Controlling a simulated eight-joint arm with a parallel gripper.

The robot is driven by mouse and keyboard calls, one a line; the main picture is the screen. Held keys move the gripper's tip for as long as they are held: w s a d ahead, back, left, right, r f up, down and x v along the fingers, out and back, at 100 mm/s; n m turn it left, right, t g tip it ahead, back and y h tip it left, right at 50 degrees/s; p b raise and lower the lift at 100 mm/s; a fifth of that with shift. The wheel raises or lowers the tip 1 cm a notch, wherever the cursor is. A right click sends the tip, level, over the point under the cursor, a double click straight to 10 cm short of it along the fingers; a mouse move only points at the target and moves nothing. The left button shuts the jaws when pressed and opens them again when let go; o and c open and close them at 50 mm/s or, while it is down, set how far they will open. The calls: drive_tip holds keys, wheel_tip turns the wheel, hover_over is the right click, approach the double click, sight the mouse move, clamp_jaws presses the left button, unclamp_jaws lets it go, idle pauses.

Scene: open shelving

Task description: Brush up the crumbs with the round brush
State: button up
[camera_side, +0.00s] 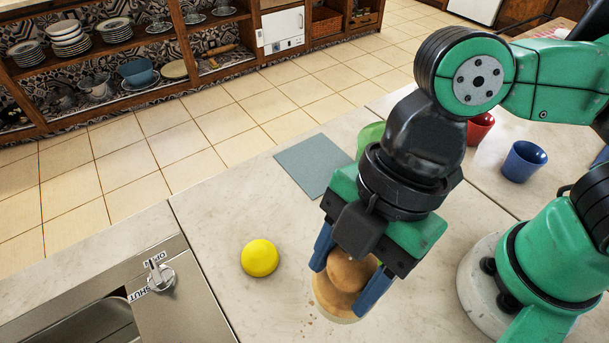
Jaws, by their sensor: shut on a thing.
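My gripper (350,278) points down over the counter, its blue fingers shut on the round brush (348,273). The brush has a brown wooden knob on top and a wider, paler round base. The base is low at the counter surface; I cannot tell whether it touches. A few small brown crumbs (308,321) lie on the counter just left of the brush base. Any crumbs under or behind the brush are hidden.
A yellow domed object (260,258) stands left of the brush. A grey-blue square mat (315,165) lies behind. A green object (370,136) is partly hidden by my arm. Red (480,128) and blue (524,161) cups stand right. A metal unit with a knob (160,275) is at left.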

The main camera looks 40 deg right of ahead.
sight(338, 318)
drive_tip(key=shift+s+d+f+n, duration=0.3)
drive_tip(key=shift+s+d+f, duration=0.15)
drive_tip(key=shift+s+f, duration=0.25)
drive_tip(key=shift+f, duration=3.7)
drive_tip(key=shift+w+a+f, duration=0.1)
drive_tip(key=shift+w+f, duration=0.15)
drive_tip(key=shift+w, duration=3.45)
drive_tip(key=shift+s, duration=3.6)
drive_tip(key=shift+s+a, duration=0.1)
drive_tip(key=shift+a, duration=0.9)
drive_tip(key=shift+w+a, duration=0.2)
drive_tip(key=shift+w+d, duration=0.1)
drive_tip(key=shift+w, duration=3.3)
drive_tip(key=shift+s, duration=3.65)
wheel_tip(338, 318, up, 2)
drive_tip(key=shift+r, duration=3)
